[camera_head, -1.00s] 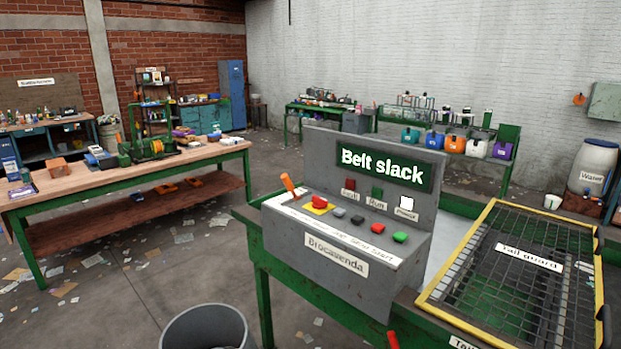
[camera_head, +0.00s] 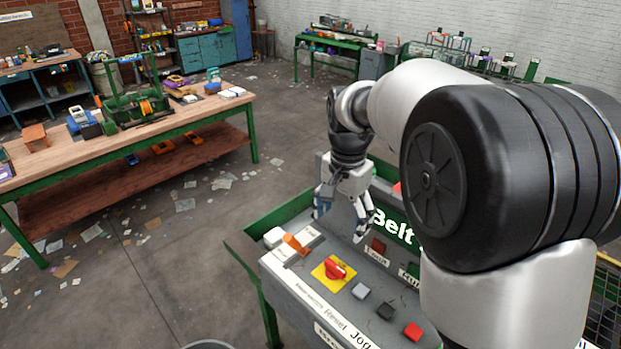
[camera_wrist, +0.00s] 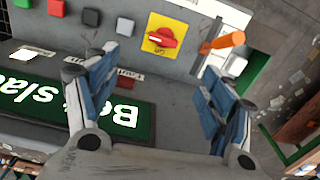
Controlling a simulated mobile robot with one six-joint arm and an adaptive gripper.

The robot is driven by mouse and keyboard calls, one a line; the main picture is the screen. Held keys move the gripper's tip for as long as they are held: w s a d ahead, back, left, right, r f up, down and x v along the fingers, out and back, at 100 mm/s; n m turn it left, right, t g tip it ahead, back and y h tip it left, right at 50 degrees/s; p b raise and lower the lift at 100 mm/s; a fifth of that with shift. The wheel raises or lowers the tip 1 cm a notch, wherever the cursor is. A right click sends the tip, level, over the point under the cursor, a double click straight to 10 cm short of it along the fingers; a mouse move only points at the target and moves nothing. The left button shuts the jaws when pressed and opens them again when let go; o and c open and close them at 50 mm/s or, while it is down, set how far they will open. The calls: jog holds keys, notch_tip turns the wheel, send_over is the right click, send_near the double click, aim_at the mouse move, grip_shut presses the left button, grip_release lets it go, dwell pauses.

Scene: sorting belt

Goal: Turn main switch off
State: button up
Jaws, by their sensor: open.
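A red rotary switch (camera_head: 335,268) sits on a yellow plate on the grey control box (camera_head: 300,280), between an orange lever (camera_head: 295,243) and a row of push buttons. In the wrist view the red knob (camera_wrist: 163,38) lies across its yellow plate, with small lettering that I cannot read surely. My gripper (camera_head: 341,215) is open and empty, above the back of the box near the sign panel, apart from the switch. In the wrist view my gripper (camera_wrist: 158,65) has its two blue-padded fingers spread, with the knob beyond the gap between them. My arm hides the box's right part.
The orange lever (camera_wrist: 225,42) stands up close beside the switch. Grey, black and red buttons (camera_head: 412,331) lie on its other side. The upright "Belt slack" sign panel (camera_head: 390,220) rises behind the controls. A wooden workbench (camera_head: 110,150) stands apart at left.

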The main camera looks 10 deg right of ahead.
aim_at(336, 265)
jog(key=shift+m, duration=0.4)
jog(key=f, duration=0.6)
jog(key=w+f+b, duration=0.1)
jog(key=f, duration=0.5)
jog(key=w+f, duration=0.1)
jog(key=f, duration=0.5)
jog(key=shift+c, duration=0.4)
jog(key=c, duration=1)
